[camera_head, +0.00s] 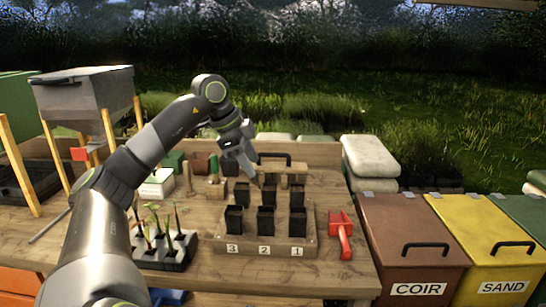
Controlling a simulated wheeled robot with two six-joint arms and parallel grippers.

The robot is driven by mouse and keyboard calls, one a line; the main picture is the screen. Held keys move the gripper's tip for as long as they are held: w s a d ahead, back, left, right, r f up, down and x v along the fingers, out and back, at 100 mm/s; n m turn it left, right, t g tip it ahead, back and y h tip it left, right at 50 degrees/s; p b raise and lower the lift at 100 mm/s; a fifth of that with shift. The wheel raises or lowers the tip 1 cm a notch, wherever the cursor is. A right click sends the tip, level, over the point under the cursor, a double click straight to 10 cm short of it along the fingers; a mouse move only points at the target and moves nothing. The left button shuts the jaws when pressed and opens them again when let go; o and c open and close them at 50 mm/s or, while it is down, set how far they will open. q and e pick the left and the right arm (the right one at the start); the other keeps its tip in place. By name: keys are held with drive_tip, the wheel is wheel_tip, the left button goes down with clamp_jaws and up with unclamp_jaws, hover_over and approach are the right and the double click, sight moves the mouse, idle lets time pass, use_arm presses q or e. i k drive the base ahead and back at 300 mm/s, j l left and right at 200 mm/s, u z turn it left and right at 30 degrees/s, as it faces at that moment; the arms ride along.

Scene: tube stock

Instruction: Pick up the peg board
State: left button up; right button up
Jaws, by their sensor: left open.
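A wooden board (296,168) with a dark handle arched above it stands at the back of the workbench, behind the black pots; it looks like the peg board. Its lower part is partly hidden by the pots, and I cannot make out its pegs. My left gripper (248,174) reaches in from the left and points down, open and empty, just left of this board and above the back row of pots. I cannot tell whether a finger touches the board. My right gripper is not in view.
Several black pots stand in a wooden tray (226,246) numbered 3, 2, 1. A red scoop (342,232) lies to its right. A black tray (172,262) of seedlings is at its left. Brown (400,240) and yellow bins (487,235) stand right of the workbench (335,281).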

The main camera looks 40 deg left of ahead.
sight(296, 168)
drive_tip(key=i+j, duration=0.3)
drive_tip(key=j, duration=0.15)
drive_tip(key=i+j, duration=0.25)
drive_tip(key=j, duration=0.15)
drive_tip(key=i+j, duration=0.3)
drive_tip(key=j, duration=0.15)
